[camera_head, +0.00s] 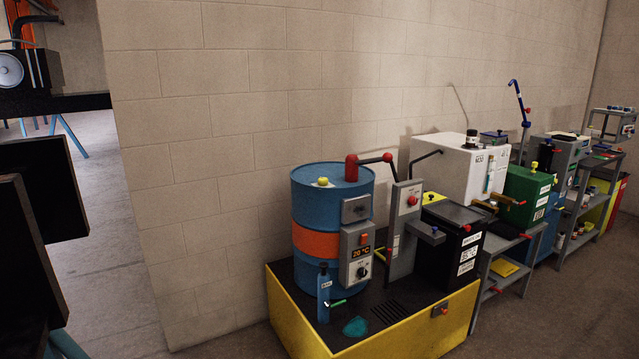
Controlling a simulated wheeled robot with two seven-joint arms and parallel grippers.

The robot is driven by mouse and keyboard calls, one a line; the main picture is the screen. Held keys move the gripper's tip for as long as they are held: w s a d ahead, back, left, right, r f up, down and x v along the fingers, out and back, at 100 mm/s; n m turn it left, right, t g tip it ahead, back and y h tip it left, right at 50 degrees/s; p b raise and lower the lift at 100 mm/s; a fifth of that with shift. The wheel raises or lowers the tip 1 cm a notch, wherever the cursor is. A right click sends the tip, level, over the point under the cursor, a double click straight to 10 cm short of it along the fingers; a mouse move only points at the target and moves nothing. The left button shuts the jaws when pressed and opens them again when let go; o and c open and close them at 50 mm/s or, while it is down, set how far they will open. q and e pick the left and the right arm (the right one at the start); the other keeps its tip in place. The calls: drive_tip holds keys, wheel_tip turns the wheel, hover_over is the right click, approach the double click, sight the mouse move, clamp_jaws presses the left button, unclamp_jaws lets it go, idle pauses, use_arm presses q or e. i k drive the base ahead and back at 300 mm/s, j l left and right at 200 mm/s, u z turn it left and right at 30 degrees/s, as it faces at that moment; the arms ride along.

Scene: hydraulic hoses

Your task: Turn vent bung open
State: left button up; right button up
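A blue drum (310,208) with an orange band stands upright on a yellow spill pallet with a dark top. A small yellow knob-like cap (323,181), which looks like the vent bung, sits on the front left of the drum lid. Its turn position is too small to tell. A red fitting (351,168) rises from the lid behind it and joins a pipe to the right. Neither of my grippers is in view.
A white tank (450,165), a green box (528,196) and shelves line the wall rightward. Dark panels (45,185) stand at left; floor between is clear.

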sight(322, 181)
drive_tip(key=i+u, duration=0.15)
drive_tip(key=u, duration=0.35)
drive_tip(key=i+u, duration=0.15)
drive_tip(key=i, duration=1.4)
drive_tip(key=i+z, duration=0.15)
drive_tip(key=i, duration=0.3)
drive_tip(key=i+j+z, duration=0.2)
drive_tip(key=i, duration=0.25)
drive_tip(key=i+j+z, duration=0.15)
drive_tip(key=i, duration=0.35)
drive_tip(key=i+j+z, duration=0.15)
drive_tip(key=i, duration=0.3)
